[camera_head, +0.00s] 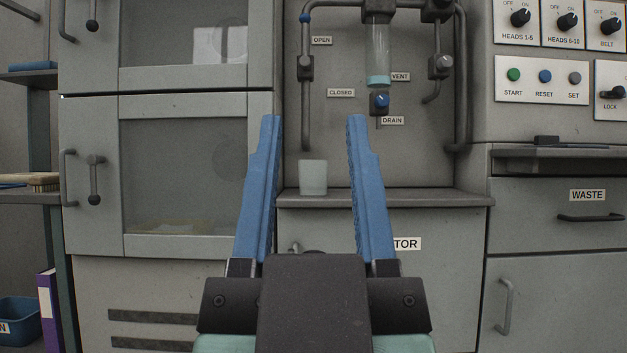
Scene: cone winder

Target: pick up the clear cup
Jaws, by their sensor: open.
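The clear cup (313,178) stands upright on a narrow grey ledge (440,198) under the pipework. It looks pale and translucent, and seems empty. My gripper (313,122) is open, with two long blue fingers pointing forward and up in the picture. In the picture the cup shows between the fingers, apart from both. The fingers look nearer to me than the cup, and nothing is held. How far the fingertips are from the cup I cannot tell exactly.
A clear cylinder (378,55) and a blue drain knob (381,102) hang above and right of the cup. Pipes frame the alcove. A cabinet with windowed doors (160,170) stands left, close to the left finger in the picture. A control panel (545,80) and waste drawer (560,212) are right.

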